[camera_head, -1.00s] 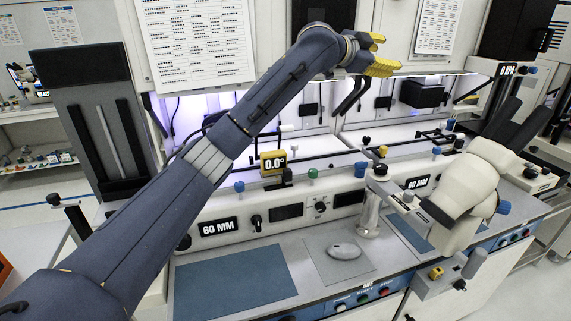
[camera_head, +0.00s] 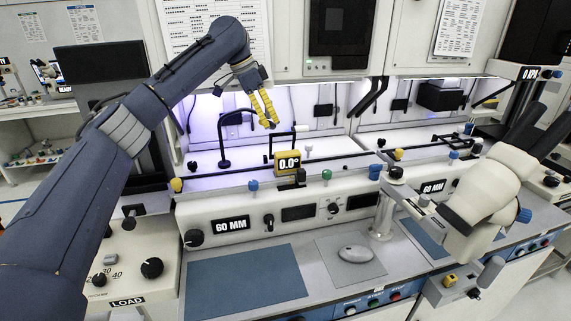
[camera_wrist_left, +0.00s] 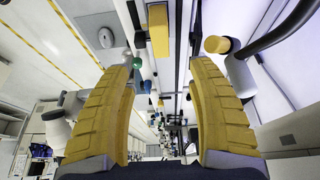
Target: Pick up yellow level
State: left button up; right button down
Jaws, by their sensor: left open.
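The yellow level (camera_head: 288,162), a small yellow box with a dark display reading 0.0°, stands on the rail along the back of the bench. In the left wrist view a yellow block (camera_wrist_left: 158,30), which looks like the level, shows at the top, beyond the fingertips. My left gripper (camera_head: 267,116) points down, above and slightly left of the level, apart from it. Its ridged yellow fingers (camera_wrist_left: 165,80) are spread with nothing between them. My right gripper is not in view.
Black rails and a bent black stand (camera_head: 224,140) are close to the level. Coloured knobs, such as a green one (camera_head: 327,175), line the panel. A cream-coloured device (camera_head: 488,195) is at the right. A mouse (camera_head: 355,254) and a blue mat (camera_head: 245,282) lie in front.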

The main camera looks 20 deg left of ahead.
aim_at(286, 153)
pick_arm(q)
jog(key=x, duration=1.6)
jog(key=shift+w+f, duration=0.1)
jog(key=shift+f, duration=0.05)
grip_shut()
dwell(0.4)
